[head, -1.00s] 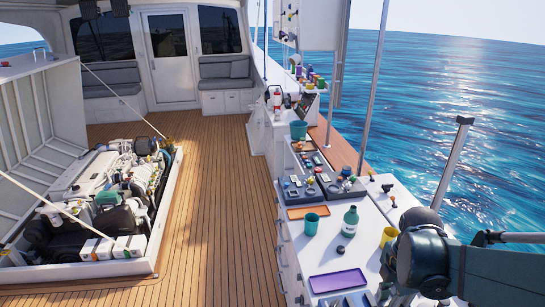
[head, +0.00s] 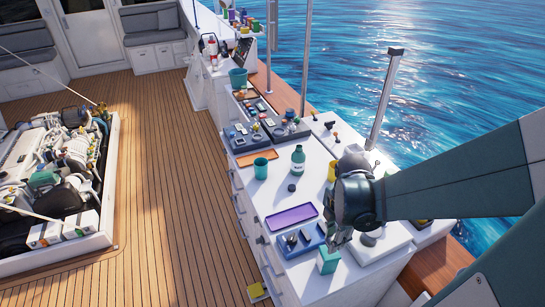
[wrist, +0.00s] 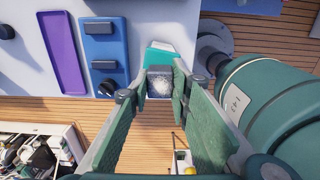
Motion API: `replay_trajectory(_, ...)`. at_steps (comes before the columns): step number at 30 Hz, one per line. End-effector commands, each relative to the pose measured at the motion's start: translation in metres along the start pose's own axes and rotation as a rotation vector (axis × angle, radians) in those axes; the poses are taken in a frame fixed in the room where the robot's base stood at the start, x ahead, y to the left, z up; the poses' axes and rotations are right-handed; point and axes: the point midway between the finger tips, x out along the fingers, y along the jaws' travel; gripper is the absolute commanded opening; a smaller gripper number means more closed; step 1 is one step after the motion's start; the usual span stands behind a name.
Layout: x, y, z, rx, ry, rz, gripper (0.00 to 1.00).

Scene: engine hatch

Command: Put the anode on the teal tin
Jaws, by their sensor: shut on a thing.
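My gripper (wrist: 155,84) is shut on a small grey, rough-faced block, the anode (wrist: 160,83), held between the fingertips in the wrist view. A teal box, the teal tin (wrist: 159,54), shows just beyond the anode, partly hidden by it and the fingers. In the head view the teal tin (head: 327,261) stands near the counter's front end, and my gripper (head: 336,240) points down close above it. The anode cannot be made out in the head view. I cannot tell whether the anode touches the tin.
A blue tray (head: 301,240) with dark items and a purple tray (head: 292,217) lie beside the tin on the white counter (head: 275,195). A green bottle (head: 298,161), a teal cup (head: 261,168) and a yellow cup (head: 331,171) stand further back. Wooden deck (head: 180,200) lies left.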

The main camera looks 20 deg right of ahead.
Motion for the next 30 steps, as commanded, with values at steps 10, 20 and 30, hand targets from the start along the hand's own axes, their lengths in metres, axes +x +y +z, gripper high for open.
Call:
replay_trajectory(10, 0.006, 0.000, 0.000, 0.000, 0.000, 0.000, 0.03)
replay_trajectory(20, 0.030, 0.000, 0.000, 0.000, 0.000, 0.000, 0.03)
replay_trajectory(30, 0.037, 0.000, 0.000, 0.000, 0.000, 0.000, 0.03)
